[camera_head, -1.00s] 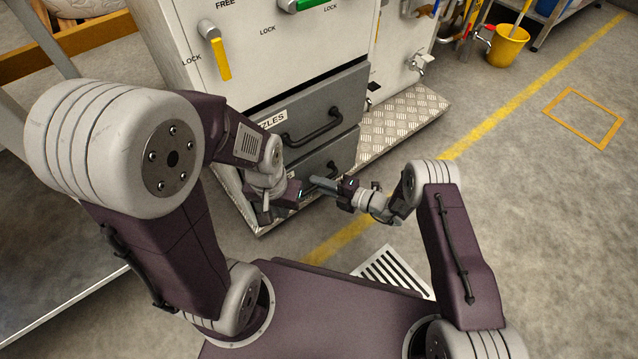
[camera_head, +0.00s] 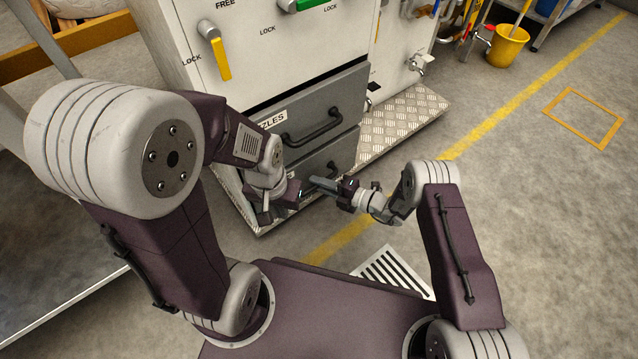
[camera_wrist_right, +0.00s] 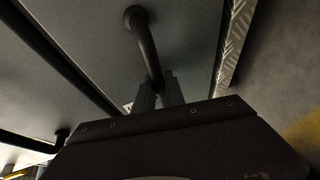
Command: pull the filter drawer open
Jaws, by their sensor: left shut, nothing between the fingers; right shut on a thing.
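The cabinet's lower grey drawer (camera_head: 338,152) sits beneath the drawer labelled "...ZZLES". Its own label is hidden behind my left arm, so I cannot read whether it is the filter drawer. Its front looks about flush with the one above. My right gripper (camera_head: 316,183) is at this lower drawer and is shut on its dark bar handle. In the right wrist view the handle (camera_wrist_right: 143,45) runs down between the two fingers (camera_wrist_right: 158,92). My left gripper (camera_head: 297,194) is shut and empty, close to the left of the right gripper, partly hidden by its own wrist.
The upper drawer (camera_head: 345,98) has its own black handle (camera_head: 315,130). The white cabinet (camera_head: 285,50) has a yellow lever (camera_head: 220,58) and a green one. A tread-plate ledge (camera_head: 400,125) edges its right side. Open floor lies to the right; a yellow bucket (camera_head: 508,45) stands far back.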

